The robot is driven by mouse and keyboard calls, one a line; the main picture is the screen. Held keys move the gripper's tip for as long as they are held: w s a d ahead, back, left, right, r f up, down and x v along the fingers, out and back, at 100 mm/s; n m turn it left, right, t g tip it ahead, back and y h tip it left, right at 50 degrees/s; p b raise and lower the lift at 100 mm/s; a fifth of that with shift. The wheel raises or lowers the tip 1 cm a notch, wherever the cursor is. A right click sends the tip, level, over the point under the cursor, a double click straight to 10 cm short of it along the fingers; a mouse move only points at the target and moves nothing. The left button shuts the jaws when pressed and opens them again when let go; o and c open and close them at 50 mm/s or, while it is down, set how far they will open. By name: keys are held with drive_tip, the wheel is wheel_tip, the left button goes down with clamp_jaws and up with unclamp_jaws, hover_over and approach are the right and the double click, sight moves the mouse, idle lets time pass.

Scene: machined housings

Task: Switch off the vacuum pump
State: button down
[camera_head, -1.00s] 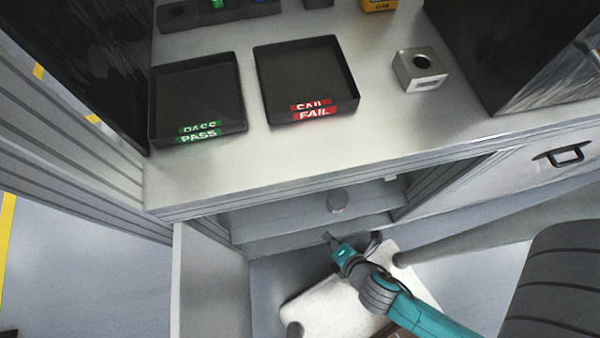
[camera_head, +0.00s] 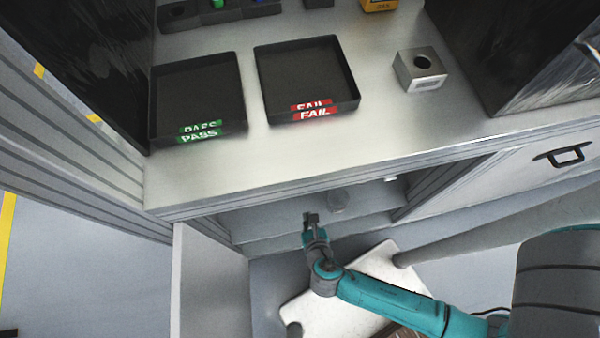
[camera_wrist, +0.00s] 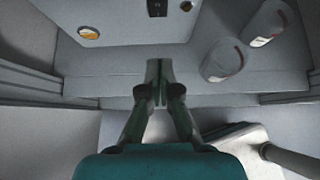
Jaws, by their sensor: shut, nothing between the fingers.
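In the wrist view a pale box-shaped unit (camera_wrist: 125,28) stands inside the cupboard. It looks like the vacuum pump, but no label naming it is readable. Its front has a black switch (camera_wrist: 157,8) at the picture's top edge and a round orange-and-white gauge (camera_wrist: 89,33) to the left. The switch position cannot be told. My gripper (camera_wrist: 158,66) is shut and empty, its fingertips below the switch in the picture and seemingly apart from the unit. In the head view my gripper (camera_head: 311,217) is at the cupboard opening; the counter hides the unit there.
Two pale cylindrical containers (camera_wrist: 222,61) (camera_wrist: 266,22) stand right of the unit. The open cupboard door (camera_head: 208,285) is on the left. A white stool seat (camera_head: 320,306) is below my arm. The counter (camera_head: 220,175) overhangs the opening, carrying PASS (camera_head: 157,108) and FAIL (camera_head: 264,85) trays.

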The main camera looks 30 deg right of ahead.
drive_tip(key=w+r+x, duration=0.1)
drive_tip(key=r+x, duration=0.1)
drive_tip(key=x, duration=1)
drive_tip(key=shift+w+d, duration=0.35)
drive_tip(key=shift+w, duration=0.2)
drive_tip(key=shift+w+r, duration=0.15)
drive_tip(key=shift+w, duration=0.1)
drive_tip(key=shift+r, duration=0.15)
drive_tip(key=shift+r, duration=0.65)
